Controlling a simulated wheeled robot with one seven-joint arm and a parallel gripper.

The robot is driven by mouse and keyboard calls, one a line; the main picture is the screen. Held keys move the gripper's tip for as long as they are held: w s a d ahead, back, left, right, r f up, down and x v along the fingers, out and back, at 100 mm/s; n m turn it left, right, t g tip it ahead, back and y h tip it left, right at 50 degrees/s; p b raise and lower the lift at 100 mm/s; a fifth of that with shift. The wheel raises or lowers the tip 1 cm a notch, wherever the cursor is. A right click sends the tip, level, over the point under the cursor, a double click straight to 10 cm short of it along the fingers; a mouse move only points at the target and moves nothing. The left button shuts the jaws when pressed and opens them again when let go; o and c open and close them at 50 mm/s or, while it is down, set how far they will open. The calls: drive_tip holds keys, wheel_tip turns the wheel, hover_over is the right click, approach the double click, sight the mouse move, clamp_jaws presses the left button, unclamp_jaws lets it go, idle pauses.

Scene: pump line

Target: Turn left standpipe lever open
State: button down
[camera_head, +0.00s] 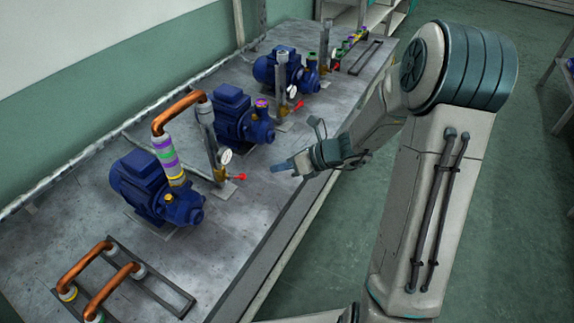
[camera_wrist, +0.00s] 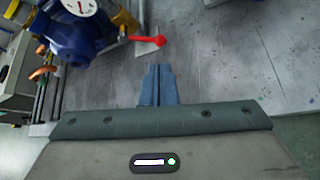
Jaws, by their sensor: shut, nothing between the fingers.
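The left standpipe (camera_head: 209,140) stands upright on the bench beside the nearest blue pump, with a white round gauge (camera_head: 225,156) on it. Its red lever (camera_head: 238,177) sticks out to the right near the foot of the pipe. In the wrist view, a red lever (camera_wrist: 148,40), apparently the same one, points right below a gauge (camera_wrist: 80,6). My gripper (camera_head: 274,168) is to the right of the lever, apart from it. Its blue fingers are closed together and empty in the wrist view (camera_wrist: 158,70), with the lever just beyond the tips.
The grey bench (camera_head: 235,223) also carries a middle standpipe (camera_head: 281,80) and a far one (camera_head: 326,45), each near a blue pump. A copper pipe (camera_head: 180,108) rises from the nearest pump. A rack with copper pipes (camera_head: 155,288) lies front left. Bench near the gripper is clear.

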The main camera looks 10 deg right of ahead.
sight(245, 176)
drive_tip(key=b+x, duration=0.1)
drive_tip(key=x, duration=0.8)
drive_tip(key=shift+f, duration=0.1)
drive_tip(key=shift+d+p, duration=0.1)
drive_tip(key=shift+p, duration=0.35)
